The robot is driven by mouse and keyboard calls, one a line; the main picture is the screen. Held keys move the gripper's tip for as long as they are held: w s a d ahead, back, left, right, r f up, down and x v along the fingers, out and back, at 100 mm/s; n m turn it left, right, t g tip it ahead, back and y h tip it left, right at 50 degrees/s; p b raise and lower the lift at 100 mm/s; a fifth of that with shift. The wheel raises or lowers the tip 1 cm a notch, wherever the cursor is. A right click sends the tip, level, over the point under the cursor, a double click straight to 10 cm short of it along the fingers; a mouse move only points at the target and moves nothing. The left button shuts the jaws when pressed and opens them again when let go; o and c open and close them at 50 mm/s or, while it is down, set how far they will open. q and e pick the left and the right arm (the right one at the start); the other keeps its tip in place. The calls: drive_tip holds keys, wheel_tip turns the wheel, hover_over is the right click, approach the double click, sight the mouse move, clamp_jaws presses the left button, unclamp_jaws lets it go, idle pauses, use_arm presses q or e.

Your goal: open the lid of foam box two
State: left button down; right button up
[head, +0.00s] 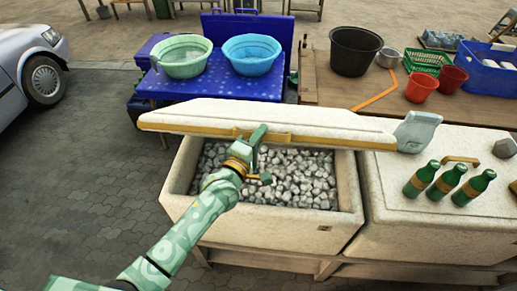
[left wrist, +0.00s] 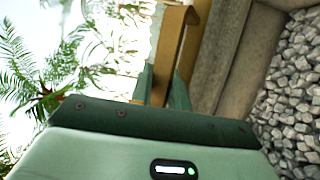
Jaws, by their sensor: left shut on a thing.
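A white foam box (head: 283,217) stands in the middle of the head view, filled with grey chunks (head: 305,165). Its white lid (head: 205,112) is raised and tilted above the back of the box, leaving the inside exposed. A yellow-brown strip with a handle (head: 279,137) runs along the lid's near edge. My left gripper (head: 257,147) is shut on this handle; the fingers also flank it in the left wrist view (left wrist: 165,85). I cannot read a number on the box. My right gripper is not in view.
A closed foam box (head: 410,231) adjoins on the right, with green bottles (head: 445,184) and a grey scoop (head: 416,131) on top. Behind, a blue table (head: 213,86) holds two basins; a wooden table (head: 335,93) holds buckets.

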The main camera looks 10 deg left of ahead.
use_arm(q)
drive_tip(key=shift+w+r+p, duration=0.35)
drive_tip(key=shift+w+r, duration=0.4)
drive_tip(key=shift+r, duration=0.2)
drive_tip(key=c, duration=1.3)
unclamp_jaws()
drive_tip(key=shift+s, duration=0.1)
drive_tip(key=shift+c, duration=0.2)
drive_tip(key=shift+s, duration=0.1)
drive_tip(key=shift+a+f, duration=0.1)
